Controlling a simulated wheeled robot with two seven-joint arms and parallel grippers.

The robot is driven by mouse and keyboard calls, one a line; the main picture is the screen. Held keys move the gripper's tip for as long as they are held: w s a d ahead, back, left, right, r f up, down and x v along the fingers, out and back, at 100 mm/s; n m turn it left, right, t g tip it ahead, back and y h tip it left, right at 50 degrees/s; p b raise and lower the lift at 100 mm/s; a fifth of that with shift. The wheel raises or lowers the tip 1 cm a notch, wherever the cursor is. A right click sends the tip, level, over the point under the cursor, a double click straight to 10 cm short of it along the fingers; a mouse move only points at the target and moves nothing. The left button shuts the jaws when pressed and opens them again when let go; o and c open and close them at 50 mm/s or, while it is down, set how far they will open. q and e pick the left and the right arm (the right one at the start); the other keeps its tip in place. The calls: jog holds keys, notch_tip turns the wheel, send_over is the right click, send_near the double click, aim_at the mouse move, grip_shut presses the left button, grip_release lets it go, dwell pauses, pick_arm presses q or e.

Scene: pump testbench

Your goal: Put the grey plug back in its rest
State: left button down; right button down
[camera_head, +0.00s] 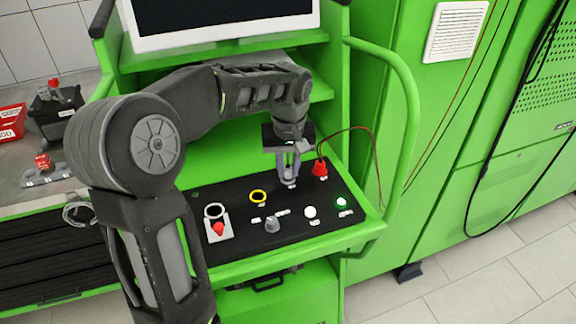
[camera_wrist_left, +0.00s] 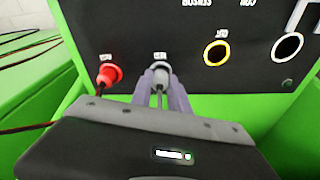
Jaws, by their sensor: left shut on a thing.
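The grey plug (camera_wrist_left: 161,74) is between the fingers of my left gripper (camera_wrist_left: 162,88) in the left wrist view, at the black panel just below a small label. The gripper is shut on it. In the head view my left gripper (camera_head: 288,172) points down at the back of the black panel (camera_head: 240,205), and its fingers mostly hide the plug. Whether the plug is fully seated in the panel is hidden. The red plug (camera_head: 320,168) stands in the panel to the right of the gripper; it also shows in the left wrist view (camera_wrist_left: 108,74). My right gripper is not in view.
A yellow ring socket (camera_head: 258,196), a white ring with a red button (camera_head: 218,229), a grey knob (camera_head: 272,225) and lit buttons are on the panel. A green handrail (camera_head: 412,130) curves along the right. A monitor (camera_head: 220,15) stands behind. Thin cables hang at right.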

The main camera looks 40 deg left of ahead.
pick_arm(q)
jog(key=shift+f+b, duration=0.35)
jog(key=shift+f, duration=0.2)
jog(key=c, duration=1.2)
grip_release()
jog(key=shift+r, duration=0.1)
jog(key=shift+o, duration=0.3)
jog(key=o, duration=0.4)
jog(key=shift+r, duration=0.2)
jog(key=shift+r+p, duration=3.1)
jog(key=shift+r, duration=0.7)
